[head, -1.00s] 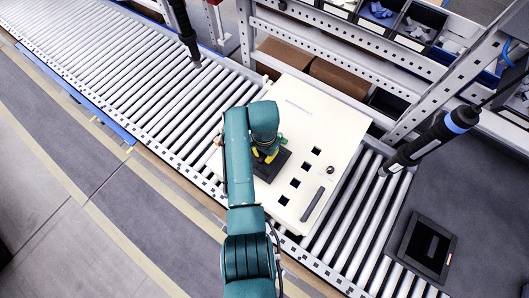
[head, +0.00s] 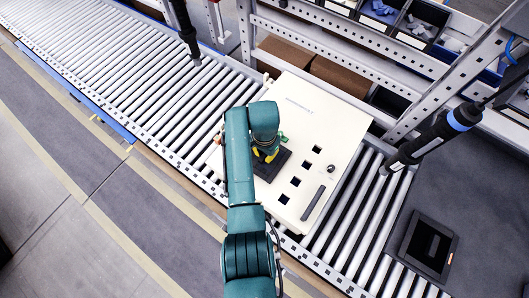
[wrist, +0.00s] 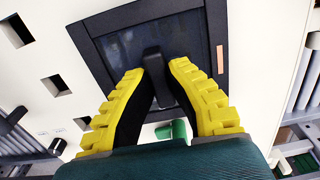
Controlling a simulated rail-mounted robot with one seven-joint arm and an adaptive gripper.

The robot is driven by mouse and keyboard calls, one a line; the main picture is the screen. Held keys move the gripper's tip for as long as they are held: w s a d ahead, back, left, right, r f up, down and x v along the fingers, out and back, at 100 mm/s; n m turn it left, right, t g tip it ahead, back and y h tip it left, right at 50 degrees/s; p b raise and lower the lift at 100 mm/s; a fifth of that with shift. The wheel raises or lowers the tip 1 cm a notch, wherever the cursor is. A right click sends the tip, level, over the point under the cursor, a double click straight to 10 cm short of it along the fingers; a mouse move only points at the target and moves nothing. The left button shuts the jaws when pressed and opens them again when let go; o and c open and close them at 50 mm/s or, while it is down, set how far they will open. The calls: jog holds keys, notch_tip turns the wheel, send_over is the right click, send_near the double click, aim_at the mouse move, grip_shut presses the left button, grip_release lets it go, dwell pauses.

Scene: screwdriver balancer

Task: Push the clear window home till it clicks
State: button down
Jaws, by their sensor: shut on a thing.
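The clear window (wrist: 205,30) shows in the wrist view as a dark, see-through pane in a black frame, set against the cream panel (wrist: 60,20). A dark tab stands up from it. My gripper (wrist: 160,66) has its two yellow fingers shut on this tab, one on each side. In the head view my gripper (head: 266,155) is over the black frame (head: 272,168) on the cream panel (head: 325,130), and my arm hides much of the frame. I cannot tell whether the window sits flush in its frame.
The panel lies on a roller conveyor (head: 150,95) and has several square holes, a round knob and a dark handle (head: 313,203). A black framed piece (head: 428,247) lies at right. A hanging screwdriver (head: 430,140) and a metal rack (head: 345,50) stand near the panel.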

jog(key=shift+f, duration=0.55)
dwell(0.9)
jog(key=c, duration=1.1)
grip_release()
jog(key=shift+o, duration=0.2)
notch_tip(320, 180, up, 12)
jog(key=shift+d, duration=0.1)
